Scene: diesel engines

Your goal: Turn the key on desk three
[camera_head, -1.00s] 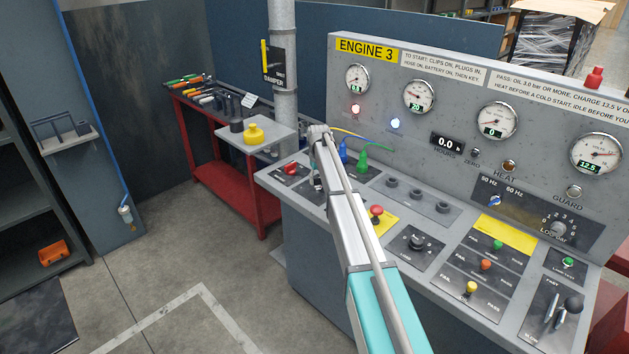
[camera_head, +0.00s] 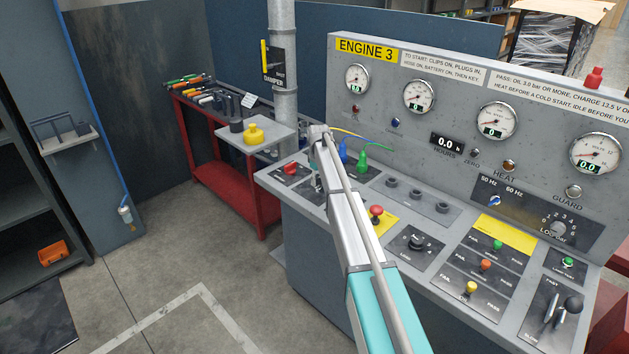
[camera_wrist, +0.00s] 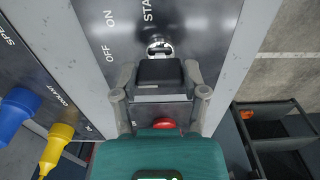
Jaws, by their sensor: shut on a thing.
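The grey desk marked ENGINE 3 (camera_head: 290,210) fills the right half of the head view. In the wrist view, the key switch (camera_wrist: 160,45) sits on a dark plate lettered OFF, ON and START. My gripper (camera_wrist: 160,72) is shut at this switch, on the key. In the head view, my arm covers most of the key plate. The gauges (camera_head: 568,154) read about zero, and the red lamp (camera_head: 356,109) and blue lamp (camera_head: 396,123) look dark.
A red knob (camera_head: 291,169) is left of the key plate. Blue (camera_head: 343,151) and green (camera_head: 362,161) plugs stand behind my arm. A red stop button (camera_head: 376,211) is close to its right. A red tool bench (camera_head: 235,188) stands behind; the floor at left is open.

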